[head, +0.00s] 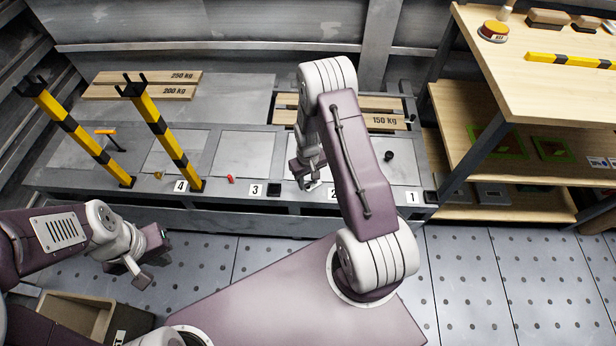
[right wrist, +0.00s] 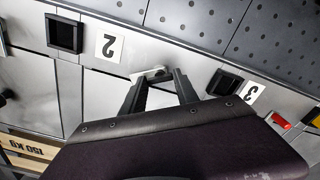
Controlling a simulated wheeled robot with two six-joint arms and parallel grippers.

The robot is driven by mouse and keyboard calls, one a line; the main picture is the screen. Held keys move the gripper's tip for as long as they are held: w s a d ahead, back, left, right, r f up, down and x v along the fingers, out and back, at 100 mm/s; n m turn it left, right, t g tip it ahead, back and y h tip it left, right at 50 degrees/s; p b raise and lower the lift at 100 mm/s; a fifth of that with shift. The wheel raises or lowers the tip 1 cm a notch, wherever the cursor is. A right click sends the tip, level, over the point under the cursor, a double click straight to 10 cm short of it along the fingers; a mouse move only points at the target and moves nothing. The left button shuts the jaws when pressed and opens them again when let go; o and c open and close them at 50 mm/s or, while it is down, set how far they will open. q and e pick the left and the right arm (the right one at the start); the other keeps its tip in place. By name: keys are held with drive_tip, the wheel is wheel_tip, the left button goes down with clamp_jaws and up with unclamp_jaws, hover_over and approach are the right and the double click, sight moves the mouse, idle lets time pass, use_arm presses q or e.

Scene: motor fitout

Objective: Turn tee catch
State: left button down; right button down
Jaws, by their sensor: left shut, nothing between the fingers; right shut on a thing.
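My right gripper (head: 309,178) is at the front of the grey bench by label 2, pointing down. In the right wrist view its fingertips (right wrist: 158,77) close on a small pale metal piece (right wrist: 152,74) at the bench's front edge, between labels 2 and 3. It looks like the tee catch, but its shape is mostly hidden by the fingers. My left gripper (head: 138,274) is shut and empty, over the floor in front of the bench. An orange T-shaped handle (head: 106,132) stands on the bench at the left.
Two yellow-black posts (head: 165,135) lean at the bench's left end. A red piece (head: 231,179) lies near label 3, and a black knob (head: 389,155) stands right of my right arm. Weight-marked boards (head: 150,92) lie at the back. A wooden shelf (head: 500,205) stands at the right.

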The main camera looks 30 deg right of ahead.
drive_tip(key=n+p, duration=0.3)
drive_tip(key=n, duration=0.3)
drive_tip(key=shift+r, duration=0.15)
drive_tip(key=n+p, duration=0.1)
drive_tip(key=n, duration=0.4)
drive_tip(key=shift+p, duration=0.4)
drive_tip(key=shift+n, duration=0.5)
drive_tip(key=c, duration=0.9)
unclamp_jaws()
